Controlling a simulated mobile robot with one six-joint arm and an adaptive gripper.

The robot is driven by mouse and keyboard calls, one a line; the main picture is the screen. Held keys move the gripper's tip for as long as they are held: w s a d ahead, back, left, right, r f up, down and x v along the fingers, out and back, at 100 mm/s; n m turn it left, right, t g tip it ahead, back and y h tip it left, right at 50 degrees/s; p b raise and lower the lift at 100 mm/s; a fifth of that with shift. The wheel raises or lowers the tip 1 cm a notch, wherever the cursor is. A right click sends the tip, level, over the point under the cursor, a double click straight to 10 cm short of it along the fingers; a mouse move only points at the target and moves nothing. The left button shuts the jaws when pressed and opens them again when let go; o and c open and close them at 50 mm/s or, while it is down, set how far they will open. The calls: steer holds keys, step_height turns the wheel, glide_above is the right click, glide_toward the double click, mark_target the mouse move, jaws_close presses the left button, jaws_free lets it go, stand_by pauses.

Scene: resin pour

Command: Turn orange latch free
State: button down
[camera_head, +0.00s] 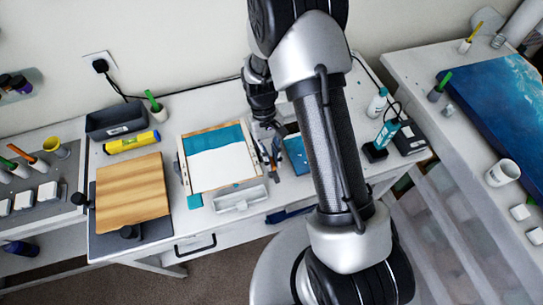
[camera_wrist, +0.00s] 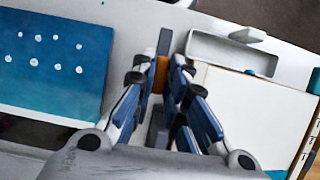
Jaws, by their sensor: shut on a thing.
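The orange latch (camera_wrist: 160,76) shows as a small orange block in the wrist view, between my fingertips, with much of it hidden by them. A dark grey-blue upright piece (camera_wrist: 165,42) stands just beyond it. My gripper (camera_wrist: 161,68) has its blue-padded fingers closed on either side of the latch. In the head view my gripper (camera_head: 270,160) is low at the right side of the white-and-teal panel (camera_head: 218,163). I cannot make out the latch clearly there.
A blue panel with white dots (camera_wrist: 50,60) lies left of my fingers in the wrist view. A white tray (camera_wrist: 215,52) and the framed panel (camera_wrist: 235,110) lie to the right. In the head view, a wooden board (camera_head: 132,188) and dark bin (camera_head: 115,122) sit further left.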

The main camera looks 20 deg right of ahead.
stand_by(0.3)
steer(key=c, duration=1.6)
jaws_free()
steer(key=v, duration=1.2)
steer(key=shift+r, duration=0.15)
